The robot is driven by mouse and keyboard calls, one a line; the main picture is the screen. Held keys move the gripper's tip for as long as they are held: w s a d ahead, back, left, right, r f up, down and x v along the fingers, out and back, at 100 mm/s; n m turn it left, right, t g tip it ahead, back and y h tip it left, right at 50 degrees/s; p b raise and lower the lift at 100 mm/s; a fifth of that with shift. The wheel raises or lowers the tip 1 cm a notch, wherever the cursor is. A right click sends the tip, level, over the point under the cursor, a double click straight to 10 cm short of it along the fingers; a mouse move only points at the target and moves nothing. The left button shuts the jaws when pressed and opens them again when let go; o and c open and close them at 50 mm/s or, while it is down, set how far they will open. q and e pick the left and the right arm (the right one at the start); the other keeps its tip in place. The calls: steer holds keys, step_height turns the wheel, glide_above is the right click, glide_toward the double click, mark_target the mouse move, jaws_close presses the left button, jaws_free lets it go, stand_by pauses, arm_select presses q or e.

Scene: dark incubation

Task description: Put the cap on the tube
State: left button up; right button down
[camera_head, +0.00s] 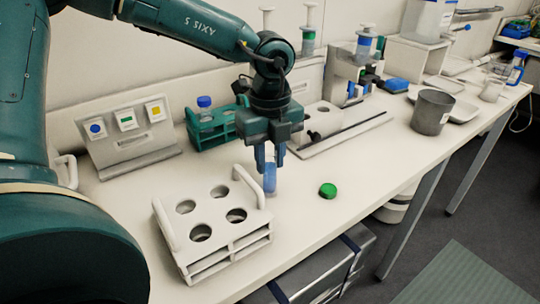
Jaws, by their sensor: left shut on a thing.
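My left gripper (270,160) points down over the middle of the table and is shut on a tube. The tube (270,182) is bluish and see-through. It looks upright, and its upper part is hidden between the fingers. It is just right of the white rack's handle; I cannot tell whether its bottom touches the table. A green cap (328,190) lies on the bare table to the right of the tube, apart from the gripper. My right gripper is not in view.
A white rack (217,218) with several empty holes stands at the front left. Behind are a panel with coloured buttons (126,133), a green rack (213,130) holding a blue-capped tube, and a white device (322,118). A grey beaker (432,112) stands right. Table around the cap is clear.

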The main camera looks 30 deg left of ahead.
arm_select(q)
steer(key=shift+f+b, duration=0.25)
steer(key=shift+b, duration=0.2)
steer(key=o, duration=1)
steer(key=shift+r, duration=0.1)
steer(key=shift+r+p, duration=0.45)
steer(key=shift+p, duration=0.15)
step_height(320, 180, up, 12)
steer(key=shift+f, duration=0.25)
